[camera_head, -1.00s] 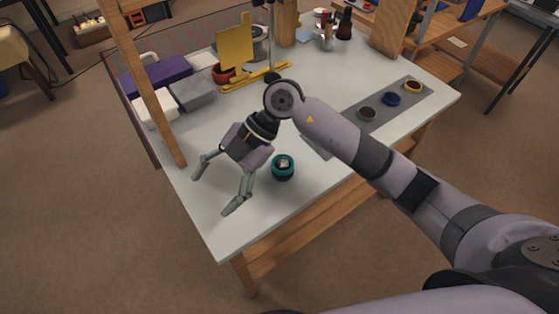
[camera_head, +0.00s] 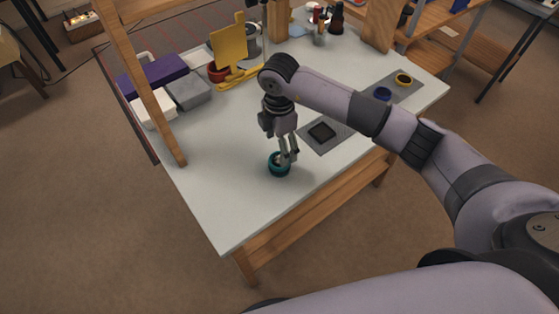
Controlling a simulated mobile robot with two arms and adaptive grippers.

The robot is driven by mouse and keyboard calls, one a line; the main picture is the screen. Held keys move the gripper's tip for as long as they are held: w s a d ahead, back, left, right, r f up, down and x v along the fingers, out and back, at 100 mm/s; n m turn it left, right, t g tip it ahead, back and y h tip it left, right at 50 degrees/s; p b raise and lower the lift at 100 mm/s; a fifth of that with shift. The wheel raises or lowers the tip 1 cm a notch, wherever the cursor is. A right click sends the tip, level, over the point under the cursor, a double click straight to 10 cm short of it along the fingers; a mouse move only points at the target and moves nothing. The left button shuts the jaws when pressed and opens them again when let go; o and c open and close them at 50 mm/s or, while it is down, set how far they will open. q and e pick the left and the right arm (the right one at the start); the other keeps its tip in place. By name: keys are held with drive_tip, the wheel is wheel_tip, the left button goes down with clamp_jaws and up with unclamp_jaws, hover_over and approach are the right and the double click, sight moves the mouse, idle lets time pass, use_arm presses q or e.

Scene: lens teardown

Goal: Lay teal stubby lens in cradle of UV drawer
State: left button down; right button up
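The teal stubby lens (camera_head: 279,169) stands on the white tabletop near its front edge. It is a short round teal piece with a dark interior. My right gripper (camera_head: 288,160) points down at it from above, its fingertips at the lens's upper right rim. The fingers overlap in this view, so I cannot tell whether they are closed on the lens. My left gripper is not in view. No UV drawer or cradle can be made out for certain. A grey plate with a dark square patch (camera_head: 322,131) lies to the right of the lens.
A purple box (camera_head: 152,74), grey box (camera_head: 188,91) and white box (camera_head: 154,111) stand at the left behind a wooden post (camera_head: 160,115). A yellow stand (camera_head: 228,45) is at the back. Blue (camera_head: 382,94) and yellow (camera_head: 403,79) rings lie right. The front left tabletop is clear.

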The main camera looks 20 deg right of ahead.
sight(275, 169)
drive_tip(key=shift+f, duration=0.75)
drive_tip(key=f+p, duration=0.1)
drive_tip(key=f, duration=0.3)
drive_tip(key=shift+s+p, duration=0.35)
drive_tip(key=shift+s, duration=0.05)
drive_tip(key=shift+w+f, duration=0.1)
drive_tip(key=shift+f, duration=0.55)
drive_tip(key=shift+c, duration=0.4)
drive_tip(key=c, duration=1.4)
drive_tip(key=shift+r, duration=0.15)
